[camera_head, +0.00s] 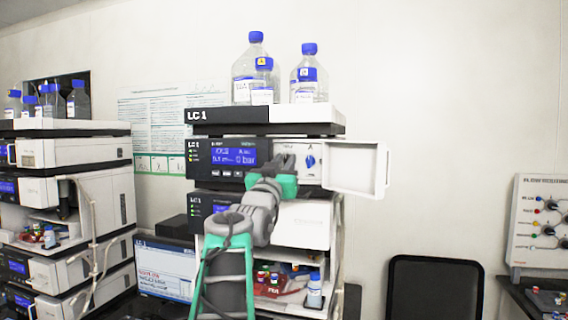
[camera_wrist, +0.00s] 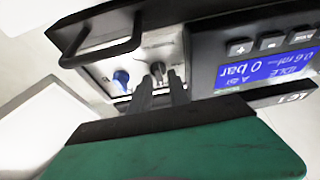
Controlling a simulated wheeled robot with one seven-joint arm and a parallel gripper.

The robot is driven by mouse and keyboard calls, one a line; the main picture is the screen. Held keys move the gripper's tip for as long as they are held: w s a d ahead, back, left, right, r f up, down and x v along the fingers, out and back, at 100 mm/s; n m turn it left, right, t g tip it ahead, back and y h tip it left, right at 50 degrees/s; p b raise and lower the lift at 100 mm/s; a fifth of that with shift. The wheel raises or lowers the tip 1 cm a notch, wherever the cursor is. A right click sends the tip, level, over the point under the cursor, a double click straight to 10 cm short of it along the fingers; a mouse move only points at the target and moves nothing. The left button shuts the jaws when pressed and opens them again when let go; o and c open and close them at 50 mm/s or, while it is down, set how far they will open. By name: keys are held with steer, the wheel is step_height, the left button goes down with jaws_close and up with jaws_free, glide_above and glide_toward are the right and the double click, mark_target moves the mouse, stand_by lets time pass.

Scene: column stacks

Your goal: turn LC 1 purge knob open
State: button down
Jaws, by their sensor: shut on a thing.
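The LC 1 pump module (camera_head: 230,158) has a lit blue display (camera_head: 234,156), which also shows upside down in the wrist view (camera_wrist: 266,69) and reads IDLE and 0 bar. Its white front bay holds a blue knob (camera_head: 310,161) and, beside it, a grey knob (camera_wrist: 157,69). The blue knob also shows in the wrist view (camera_wrist: 121,78). My gripper (camera_wrist: 161,82) reaches into the bay with its dark fingers shut on the grey knob. In the head view my arm hides the grey knob. I cannot read any label naming the purge knob.
A white door (camera_head: 356,167) stands open to the right of the bay, close to my gripper. Bottles with blue caps (camera_head: 308,75) stand on top of the stack. A dark handle-like bar (camera_wrist: 101,48) crosses near the bay. Another stack (camera_head: 75,155) stands at left.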

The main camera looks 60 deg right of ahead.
steer(key=shift+s+a+n+t+b, duration=0.1)
steer(key=shift+n+t+b, duration=0.3)
steer(key=shift+n, duration=0.2)
steer(key=shift+n+t+b, duration=0.3)
steer(key=shift+n+b, duration=0.2)
steer(key=shift+n, duration=0.4)
steer(key=n+t+y+b, duration=0.1)
steer(key=n, duration=0.2)
steer(key=shift+n+t, duration=0.3)
steer(key=shift+t, duration=0.1)
steer(key=n+t+y, duration=0.1)
steer(key=n, duration=0.1)
steer(key=n+y+b, duration=0.1)
steer(key=n, duration=0.2)
steer(key=n+t, duration=0.1)
steer(key=n, duration=0.2)
steer(key=shift+r+t+y+b, duration=0.3)
steer(key=shift+y+b, duration=0.1)
steer(key=n+y+p, duration=0.1)
steer(key=n+y, duration=0.1)
steer(key=n, duration=0.3)
steer(key=shift+r, duration=0.1)
steer(key=shift+n+y+p, duration=0.35)
steer(key=shift+n+y, duration=0.15)
steer(key=shift+n, duration=1)
steer(key=c, duration=1.5)
jaws_free()
steer(key=shift+f, duration=0.3)
steer(key=shift+c, duration=0.2)
